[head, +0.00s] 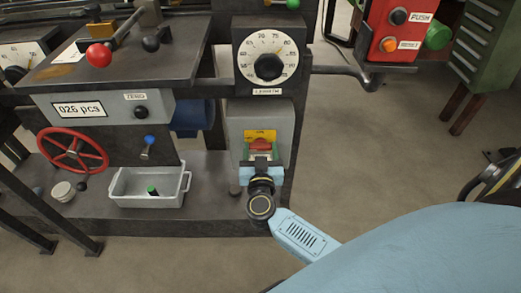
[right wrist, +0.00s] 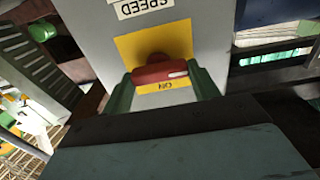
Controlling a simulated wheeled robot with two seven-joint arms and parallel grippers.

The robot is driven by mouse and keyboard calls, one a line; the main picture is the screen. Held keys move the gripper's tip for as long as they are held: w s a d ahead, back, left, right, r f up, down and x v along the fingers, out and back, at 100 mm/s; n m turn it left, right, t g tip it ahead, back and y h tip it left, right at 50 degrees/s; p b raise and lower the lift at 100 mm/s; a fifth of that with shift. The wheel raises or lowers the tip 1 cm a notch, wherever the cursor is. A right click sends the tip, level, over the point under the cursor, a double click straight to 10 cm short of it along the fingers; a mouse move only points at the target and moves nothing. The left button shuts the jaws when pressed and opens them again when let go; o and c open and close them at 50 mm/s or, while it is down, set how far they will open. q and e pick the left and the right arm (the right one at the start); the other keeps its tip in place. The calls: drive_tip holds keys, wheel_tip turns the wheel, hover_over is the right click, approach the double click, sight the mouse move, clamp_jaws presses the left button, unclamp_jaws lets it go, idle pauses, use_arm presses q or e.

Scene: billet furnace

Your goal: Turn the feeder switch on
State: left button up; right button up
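The feeder switch, a red knob (head: 260,145) on a yellow plate, is on the front of a grey box under the length dial. In the right wrist view the knob (right wrist: 160,73) lies crosswise, its white mark at the right end. The word ON reads upside down below it. My right gripper (head: 260,153) is at the switch, with green fingers on both sides of the knob. In the right wrist view the fingers (right wrist: 162,85) meet the knob's two ends with no clear gap. My left gripper is out of view.
The length dial (head: 268,66) is above the switch box. A red push-button box (head: 396,30) hangs at upper right on a bent pipe. A red handwheel (head: 73,150) and a grey tray (head: 150,198) are to the left. Open floor (head: 400,135) lies to the right.

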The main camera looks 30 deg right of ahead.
drive_tip(key=shift+c, duration=1)
